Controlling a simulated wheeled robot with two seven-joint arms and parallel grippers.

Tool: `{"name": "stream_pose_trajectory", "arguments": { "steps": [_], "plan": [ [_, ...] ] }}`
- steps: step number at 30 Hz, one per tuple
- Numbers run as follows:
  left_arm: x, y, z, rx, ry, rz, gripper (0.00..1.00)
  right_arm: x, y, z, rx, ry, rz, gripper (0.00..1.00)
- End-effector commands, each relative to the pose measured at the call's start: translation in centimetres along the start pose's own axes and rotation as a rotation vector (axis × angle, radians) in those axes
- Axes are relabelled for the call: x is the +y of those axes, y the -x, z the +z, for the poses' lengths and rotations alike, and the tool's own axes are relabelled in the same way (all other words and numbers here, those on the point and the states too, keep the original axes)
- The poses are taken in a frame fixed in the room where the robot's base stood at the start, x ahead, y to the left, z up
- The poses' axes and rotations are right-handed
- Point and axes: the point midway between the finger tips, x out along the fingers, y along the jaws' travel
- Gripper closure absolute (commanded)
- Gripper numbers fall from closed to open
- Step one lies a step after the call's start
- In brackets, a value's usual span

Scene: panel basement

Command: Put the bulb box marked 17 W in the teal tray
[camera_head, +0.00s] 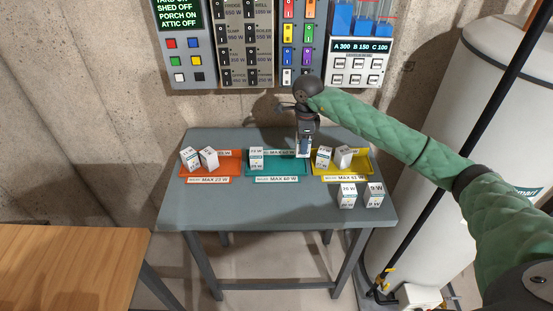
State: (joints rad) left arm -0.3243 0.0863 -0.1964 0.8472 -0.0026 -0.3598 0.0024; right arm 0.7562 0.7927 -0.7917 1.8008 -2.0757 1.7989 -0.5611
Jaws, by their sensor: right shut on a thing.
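The teal tray (277,170) lies in the middle of the grey table, with a MAX 60 W label at its front. One white bulb box (257,160) stands in its left part. My right gripper (304,151) is over the right end of the teal tray, pointing down. It is shut on a small white bulb box (303,147), mostly hidden between the fingers. I cannot read a 17 W mark on it, nor tell whether it touches the tray. My left gripper is not in view.
An orange tray (230,169) at left and a yellow tray (359,168) at right each hold two white boxes. Two more boxes, one at left (347,195) and one at right (374,195), stand at the front right of the grey table (240,215). The table's front left is clear.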

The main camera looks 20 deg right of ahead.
Motion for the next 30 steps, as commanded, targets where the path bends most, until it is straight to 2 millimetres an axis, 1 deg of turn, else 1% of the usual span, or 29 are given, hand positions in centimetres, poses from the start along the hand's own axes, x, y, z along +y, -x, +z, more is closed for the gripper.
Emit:
{"name": "stream_pose_trajectory", "arguments": {
  "steps": [1,9,15,19,23,26,30],
  "plan": [
    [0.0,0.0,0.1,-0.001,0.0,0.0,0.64,-0.3,-0.6,1.0,-0.002,0.001,0.003,0.81],
    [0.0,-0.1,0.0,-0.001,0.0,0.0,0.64,-2.2,-3.4,5.2,-0.002,0.001,0.003,0.81],
    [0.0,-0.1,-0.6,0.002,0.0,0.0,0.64,-3.5,-5.2,7.8,-0.002,0.001,0.002,0.81],
    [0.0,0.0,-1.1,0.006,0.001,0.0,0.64,-3.9,-5.7,8.6,0.0,0.0,0.0,0.81],
    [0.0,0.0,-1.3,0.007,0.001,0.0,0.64,-4.0,-6.1,8.8,0.0,0.0,0.001,0.81],
    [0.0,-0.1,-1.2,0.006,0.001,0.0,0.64,-3.9,-7.1,8.8,0.0,0.001,0.003,0.81],
    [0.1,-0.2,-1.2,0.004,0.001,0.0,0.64,-3.9,-9.0,8.8,-0.001,0.0,0.003,0.81]
  ]
}}
